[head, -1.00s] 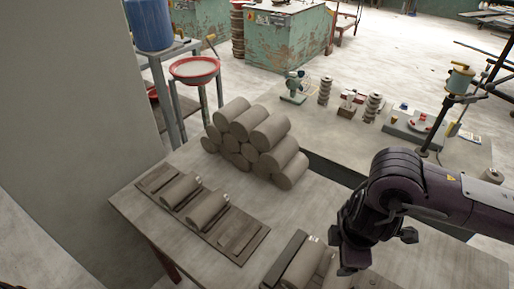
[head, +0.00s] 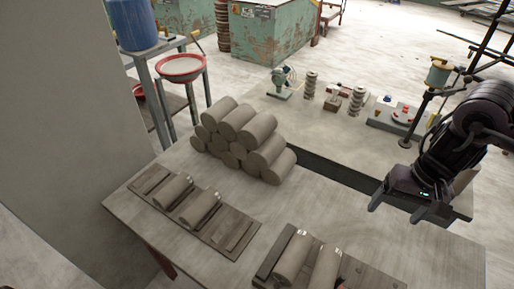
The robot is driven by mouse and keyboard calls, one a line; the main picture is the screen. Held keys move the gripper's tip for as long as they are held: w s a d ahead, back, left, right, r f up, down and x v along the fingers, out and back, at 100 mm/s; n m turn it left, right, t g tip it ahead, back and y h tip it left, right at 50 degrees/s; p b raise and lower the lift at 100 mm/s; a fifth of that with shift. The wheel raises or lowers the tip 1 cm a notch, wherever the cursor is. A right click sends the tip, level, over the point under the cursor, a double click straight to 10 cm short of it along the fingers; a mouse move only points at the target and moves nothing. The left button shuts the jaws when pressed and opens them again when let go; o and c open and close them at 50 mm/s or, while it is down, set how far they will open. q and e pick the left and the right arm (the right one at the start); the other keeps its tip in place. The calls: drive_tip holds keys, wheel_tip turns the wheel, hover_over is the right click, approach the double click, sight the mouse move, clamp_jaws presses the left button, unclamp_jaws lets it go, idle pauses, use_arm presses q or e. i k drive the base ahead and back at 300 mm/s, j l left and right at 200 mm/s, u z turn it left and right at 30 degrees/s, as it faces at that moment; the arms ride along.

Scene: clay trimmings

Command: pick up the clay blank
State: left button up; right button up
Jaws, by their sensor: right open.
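Grey-brown cylindrical clay blanks lie on the table. Several form a stack (head: 245,140) at the table's back. Two more, a left one (head: 173,191) and a right one (head: 200,207), lie in the left wooden rack (head: 231,235). Two others, a left one (head: 293,256) and a right one (head: 325,268), lie in the front rack (head: 266,266), cut by the lower picture edge. My right gripper (head: 395,213) is open and empty, fingers pointing down, to the right of the stack and beyond the front rack. My left gripper is not in view.
The wooden table (head: 330,215) is bare between the stack and the front rack. A second table (head: 330,125) behind holds small tools and ringed spools (head: 356,101). A red-rimmed basin (head: 181,70) and a blue bucket (head: 136,25) stand at the back left.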

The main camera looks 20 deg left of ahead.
sight(197, 211)
drive_tip(key=j+u, duration=0.2)
drive_tip(key=j, duration=0.15)
drive_tip(key=i+j+u, duration=0.35)
drive_tip(key=j, duration=0.25)
drive_tip(key=k, duration=1.55)
